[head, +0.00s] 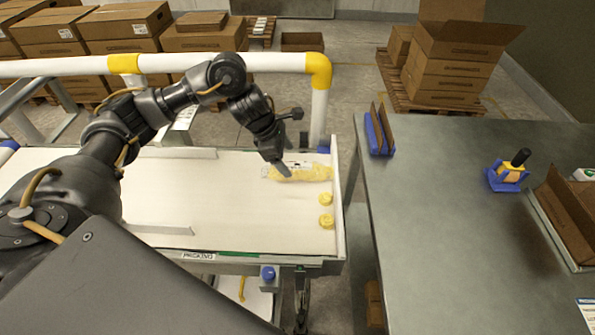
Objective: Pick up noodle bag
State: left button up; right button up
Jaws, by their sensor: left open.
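A noodle bag (313,173), clear with yellow contents and a pale label, lies flat at the far right end of the white belt (215,200). My left gripper (283,170) is open and points down over the left part of the bag. Its fingers hide part of the bag, and I cannot tell whether they touch it. Two loose yellow noodle nests, one (325,199) above the other (326,221), lie on the belt nearer to me than the bag. My right gripper does not show.
A raised plate (338,200) closes the belt's right end. A white and yellow rail (270,62) runs behind the belt. A grey table (450,220) to the right holds a blue holder (379,135), a tape dispenser (510,172) and cardboard (567,215); its middle is clear.

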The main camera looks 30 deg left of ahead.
aim_at(295, 166)
pick_arm(q)
jog(key=shift+x, duration=1.1)
jog(key=shift+w+d+f+p, duration=0.1)
jog(key=shift+d+f+p, duration=0.1)
jog(key=shift+p, duration=0.15)
jog(key=x, duration=0.1)
jog(key=p+x, duration=0.1)
jog(key=x, duration=0.1)
jog(key=shift+w+f, duration=0.25)
jog(key=shift+w, duration=0.05)
jog(key=shift+w+d+f, duration=0.1)
jog(key=shift+d+f, duration=0.1)
jog(key=shift+f, duration=0.25)
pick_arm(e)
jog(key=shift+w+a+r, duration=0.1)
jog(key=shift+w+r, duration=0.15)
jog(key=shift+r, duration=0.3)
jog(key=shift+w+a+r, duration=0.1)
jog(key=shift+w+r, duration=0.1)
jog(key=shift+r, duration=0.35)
pick_arm(q)
jog(key=c, duration=1.2)
jog(key=shift+r+p, duration=0.1)
jog(key=shift+p, duration=0.2)
jog(key=shift+c, duration=0.2)
